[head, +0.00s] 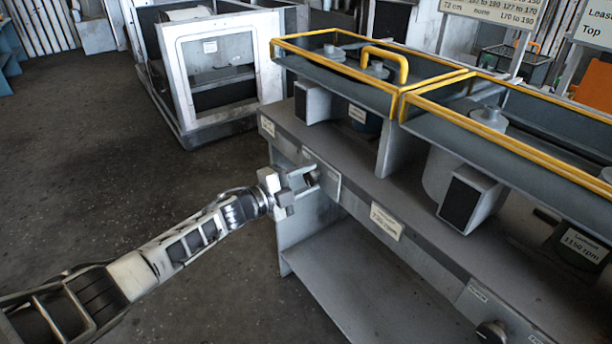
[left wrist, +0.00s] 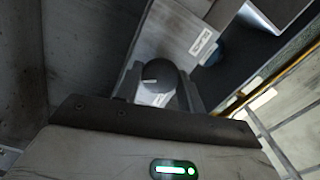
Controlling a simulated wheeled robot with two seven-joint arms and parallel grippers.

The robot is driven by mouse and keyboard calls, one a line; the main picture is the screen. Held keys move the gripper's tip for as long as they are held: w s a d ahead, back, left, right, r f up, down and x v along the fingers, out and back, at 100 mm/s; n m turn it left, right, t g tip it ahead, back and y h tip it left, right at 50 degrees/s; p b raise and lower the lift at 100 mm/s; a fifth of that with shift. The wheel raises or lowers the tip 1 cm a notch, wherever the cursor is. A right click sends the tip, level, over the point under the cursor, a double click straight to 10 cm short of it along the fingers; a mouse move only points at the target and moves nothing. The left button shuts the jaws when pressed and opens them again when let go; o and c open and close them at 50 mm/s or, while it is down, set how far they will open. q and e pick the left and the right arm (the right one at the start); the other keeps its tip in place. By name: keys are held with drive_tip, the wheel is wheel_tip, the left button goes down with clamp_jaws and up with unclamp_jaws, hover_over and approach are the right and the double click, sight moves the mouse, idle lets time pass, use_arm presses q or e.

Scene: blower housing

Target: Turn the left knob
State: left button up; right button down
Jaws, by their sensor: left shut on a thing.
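The left knob (left wrist: 159,78) is a dark round knob with a light pointer mark, seen in the left wrist view between my gripper's fingers. My left gripper (head: 303,179) is shut on it at the left end of the grey bench front in the head view. There the gripper mostly hides the knob. The left gripper (left wrist: 165,90) also shows in the left wrist view, with a finger on each side of the knob. A second dark knob (head: 491,333) sits on the same front panel at the lower right. My right gripper is not in view.
The grey bench (head: 345,185) carries blower housings and trays with yellow rails (head: 400,88). A yellow handle (head: 385,58) stands up from the left tray. An open lower shelf (head: 350,270) lies under the panel. A white-framed cabinet (head: 215,75) stands behind left. The floor at left is clear.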

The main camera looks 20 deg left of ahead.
use_arm(q)
drive_tip(key=shift+n, duration=1)
drive_tip(key=shift+p, duration=0.3)
drive_tip(key=o, duration=1)
drive_tip(key=shift+c, duration=0.2)
drive_tip(key=v, duration=1.6)
drive_tip(key=shift+f, duration=0.1)
